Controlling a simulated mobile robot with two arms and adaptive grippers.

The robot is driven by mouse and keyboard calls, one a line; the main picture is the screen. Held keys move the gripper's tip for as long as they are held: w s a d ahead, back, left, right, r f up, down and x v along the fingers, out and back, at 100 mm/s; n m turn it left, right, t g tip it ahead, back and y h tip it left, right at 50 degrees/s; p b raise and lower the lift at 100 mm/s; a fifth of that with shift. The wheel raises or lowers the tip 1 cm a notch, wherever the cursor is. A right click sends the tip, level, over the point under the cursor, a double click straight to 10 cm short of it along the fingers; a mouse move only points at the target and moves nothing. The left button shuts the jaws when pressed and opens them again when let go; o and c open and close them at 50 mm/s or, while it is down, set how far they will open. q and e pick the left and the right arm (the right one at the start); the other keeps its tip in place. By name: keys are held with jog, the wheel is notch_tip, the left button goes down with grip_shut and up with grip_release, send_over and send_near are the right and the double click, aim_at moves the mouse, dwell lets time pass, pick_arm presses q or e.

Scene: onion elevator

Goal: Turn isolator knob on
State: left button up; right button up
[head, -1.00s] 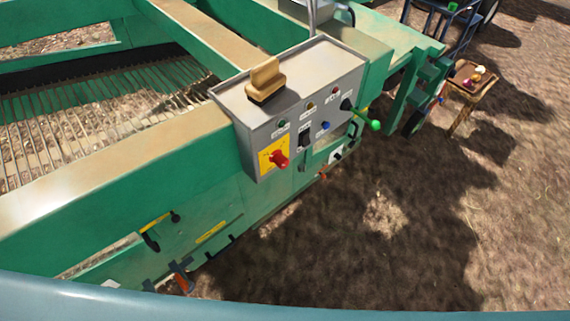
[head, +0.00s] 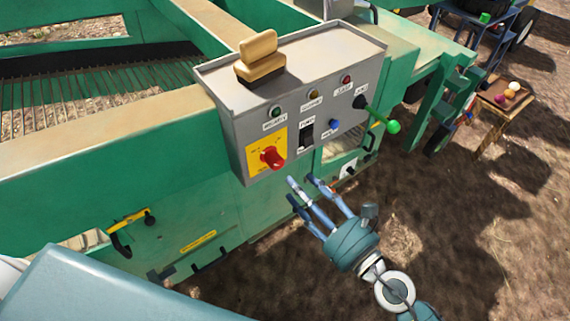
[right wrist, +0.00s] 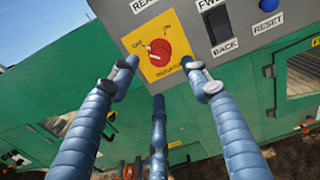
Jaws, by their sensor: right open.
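The red isolator knob (head: 272,157) sits on a yellow plate (head: 256,165) at the lower left of the grey control box (head: 228,135). In the right wrist view the knob (right wrist: 157,52) is near the top middle, its plate marked with OFF and ON. My right gripper (head: 299,184) is open and empty, just right of and below the knob, apart from it. In the right wrist view its fingers reach up toward the plate, with the knob above and between the two outer ones. My left gripper does not show.
Beside the knob are a black switch (head: 306,132), a blue button (head: 334,124) and a lever with a green ball (head: 393,127). A small table (head: 490,105) stands at right. The ground below is clear.

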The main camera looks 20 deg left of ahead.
aim_at(279, 165)
jog(key=p+x, duration=0.1)
jog(key=x, duration=0.9)
jog(key=shift+w+a, duration=0.15)
jog(key=shift+a, duration=0.05)
jog(key=shift+c, duration=0.2)
jog(key=c, duration=1.1)
